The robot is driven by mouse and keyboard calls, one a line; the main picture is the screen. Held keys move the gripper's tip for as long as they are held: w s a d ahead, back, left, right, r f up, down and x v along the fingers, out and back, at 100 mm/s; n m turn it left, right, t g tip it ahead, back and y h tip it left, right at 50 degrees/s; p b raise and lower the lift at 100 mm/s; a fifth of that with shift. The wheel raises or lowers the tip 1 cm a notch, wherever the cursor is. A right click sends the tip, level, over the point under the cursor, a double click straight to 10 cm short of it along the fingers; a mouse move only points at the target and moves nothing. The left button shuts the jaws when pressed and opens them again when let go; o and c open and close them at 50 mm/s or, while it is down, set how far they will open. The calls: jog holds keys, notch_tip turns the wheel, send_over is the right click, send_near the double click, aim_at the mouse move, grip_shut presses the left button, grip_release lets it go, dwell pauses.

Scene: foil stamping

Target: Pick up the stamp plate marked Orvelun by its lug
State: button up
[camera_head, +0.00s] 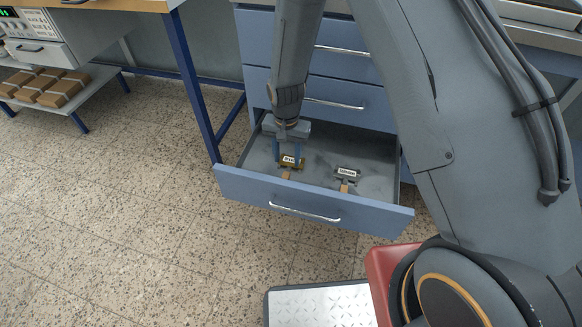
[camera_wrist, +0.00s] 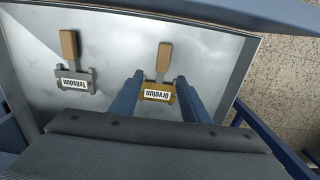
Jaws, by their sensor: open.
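The stamp plate marked Orvelun (camera_wrist: 157,92) is brass-coloured with a white label and a tan lug (camera_wrist: 164,56). It lies in the open bottom drawer, and in the head view the plate (camera_head: 291,162) is at the drawer's left. My gripper (camera_head: 288,158) points down into the drawer at this plate. In the wrist view my gripper (camera_wrist: 158,82) is open, with its blue fingers on either side of the plate near the lug's base. I cannot tell whether the fingers touch it. A grey plate marked Telisdon (camera_wrist: 74,80) lies beside it, also with a tan lug.
The drawer (camera_head: 262,193) is pulled out, and its walls surround the plates and my gripper. The grey plate (camera_head: 347,173) lies to the right in the head view. The closed drawers (camera_head: 345,65) stand behind my arm. A blue table leg (camera_head: 190,80) stands at the left.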

aim_at(286, 174)
notch_tip(286, 174, down, 8)
jog(key=shift+w+a+f+b, duration=0.1)
jog(key=shift+w+a+b, duration=0.05)
jog(key=shift+b, duration=0.25)
grip_shut()
